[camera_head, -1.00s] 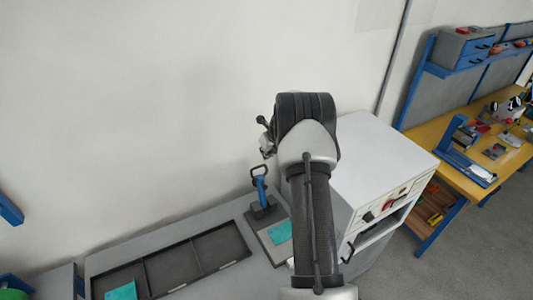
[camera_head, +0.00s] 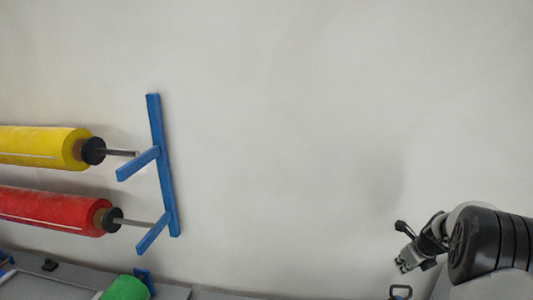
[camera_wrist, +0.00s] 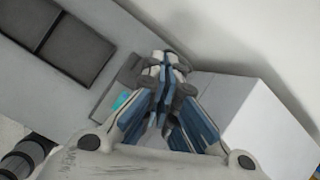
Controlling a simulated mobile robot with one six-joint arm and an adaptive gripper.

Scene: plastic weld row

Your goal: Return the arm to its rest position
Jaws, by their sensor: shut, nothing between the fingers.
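My gripper (camera_head: 403,264) is at the lower right of the head view, in front of the pale wall, at the end of my arm. In the wrist view my gripper (camera_wrist: 167,68) points away from the camera with its fingers together and nothing between them. It is above the bench, apart from the things below. The top of a dark handle (camera_head: 401,292) shows just below it in the head view; the rest is cut off.
In the wrist view a dark compartment tray (camera_wrist: 78,48) lies upper left, a teal piece (camera_wrist: 121,100) near the gripper, and a white cabinet (camera_wrist: 268,130) at right. A yellow roll (camera_head: 40,146) and a red roll (camera_head: 50,211) sit by a blue rack (camera_head: 163,165).

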